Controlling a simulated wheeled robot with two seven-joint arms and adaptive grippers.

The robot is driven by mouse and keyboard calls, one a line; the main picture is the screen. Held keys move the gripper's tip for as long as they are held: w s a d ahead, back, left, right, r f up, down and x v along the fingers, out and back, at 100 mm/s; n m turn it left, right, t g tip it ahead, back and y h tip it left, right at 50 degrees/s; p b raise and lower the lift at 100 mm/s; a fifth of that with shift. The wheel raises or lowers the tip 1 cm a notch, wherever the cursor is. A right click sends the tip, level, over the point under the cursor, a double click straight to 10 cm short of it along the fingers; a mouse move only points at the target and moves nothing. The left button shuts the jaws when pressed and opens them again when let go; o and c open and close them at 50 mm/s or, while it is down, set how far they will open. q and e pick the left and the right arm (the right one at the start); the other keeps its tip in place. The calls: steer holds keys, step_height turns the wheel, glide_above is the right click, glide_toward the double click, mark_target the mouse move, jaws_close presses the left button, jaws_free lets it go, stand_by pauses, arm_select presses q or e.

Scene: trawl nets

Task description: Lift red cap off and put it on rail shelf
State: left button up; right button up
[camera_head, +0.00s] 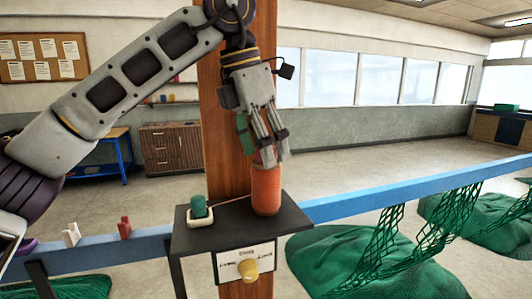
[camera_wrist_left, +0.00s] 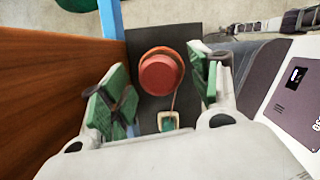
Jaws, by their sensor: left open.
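The red cap (camera_wrist_left: 160,72) sits on top of an orange-red cylinder (camera_head: 266,192), seen from above in the left wrist view. The cylinder stands upright on a dark shelf (camera_head: 290,222) at the blue rail; I take this to be the rail shelf. My left gripper (camera_head: 270,158) points down just above the cylinder and partly hides the cap in the head view. In the left wrist view its green-padded fingers are open, one on each side of the cap, with gaps visible. My right gripper is in neither view.
A small green piece in a pale holder (camera_head: 199,211) stands left of the cylinder, with a thin cord between them. A panel with a yellow knob (camera_head: 248,270) hangs below. A wooden post (camera_head: 220,150) rises close behind. Green nets (camera_head: 370,265) hang from the blue rail (camera_head: 420,182).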

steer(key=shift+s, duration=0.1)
arm_select(q)
steer(key=c, duration=1)
steer(key=shift+r, duration=0.7)
step_height(320, 180, up, 7)
steer(key=shift+p, duration=0.35)
steer(key=shift+r, duration=0.8)
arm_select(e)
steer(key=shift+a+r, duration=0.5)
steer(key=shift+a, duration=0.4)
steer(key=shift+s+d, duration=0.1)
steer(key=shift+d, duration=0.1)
